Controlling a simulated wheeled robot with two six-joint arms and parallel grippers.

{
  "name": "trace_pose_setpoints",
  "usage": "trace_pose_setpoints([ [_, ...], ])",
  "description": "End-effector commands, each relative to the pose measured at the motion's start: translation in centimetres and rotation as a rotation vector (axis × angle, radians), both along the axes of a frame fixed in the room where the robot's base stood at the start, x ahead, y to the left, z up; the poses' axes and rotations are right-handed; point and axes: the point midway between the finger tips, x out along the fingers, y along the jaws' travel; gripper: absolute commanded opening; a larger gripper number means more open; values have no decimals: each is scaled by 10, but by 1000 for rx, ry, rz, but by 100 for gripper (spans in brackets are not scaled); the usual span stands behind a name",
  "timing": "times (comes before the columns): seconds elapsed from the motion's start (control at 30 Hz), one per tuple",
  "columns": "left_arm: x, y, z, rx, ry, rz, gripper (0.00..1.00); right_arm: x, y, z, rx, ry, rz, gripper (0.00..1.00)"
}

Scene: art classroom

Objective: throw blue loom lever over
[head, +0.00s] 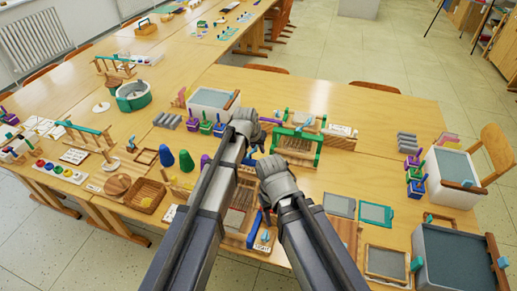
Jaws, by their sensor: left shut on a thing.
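A small loom with a green frame (297,138) stands on the table just right of my grippers. A short blue-purple bar (270,120) shows at its left, by my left fingers, and looks like the blue loom lever. My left gripper (250,124) is shut on it at the loom's left side; the fingers hide most of the lever, so its tilt is unclear. My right gripper (268,162) is in front of the loom, lower in the view. Its fingertips are hidden by its own body, so I cannot tell whether it is open.
A grey-topped bin (212,99) stands behind left. Blue and green cones (186,160) are left of my arms. Grey and teal panels (376,214) lie to the right, with another grey-topped bin (452,166) beyond. Bare tabletop (330,95) lies behind the loom.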

Motion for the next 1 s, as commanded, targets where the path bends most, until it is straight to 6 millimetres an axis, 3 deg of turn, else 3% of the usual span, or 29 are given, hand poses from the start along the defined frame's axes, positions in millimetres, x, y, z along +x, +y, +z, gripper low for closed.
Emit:
trace_pose_setpoints([
  [0.67, -3, 2, 1, -52, 26, 0, 0, 0, 0, 0, 0, 0, 0, 50],
  [1.0, 0, 11, 6, -201, 74, 4, 0, 0, 0, -1, 0, 0, 0, 50],
])
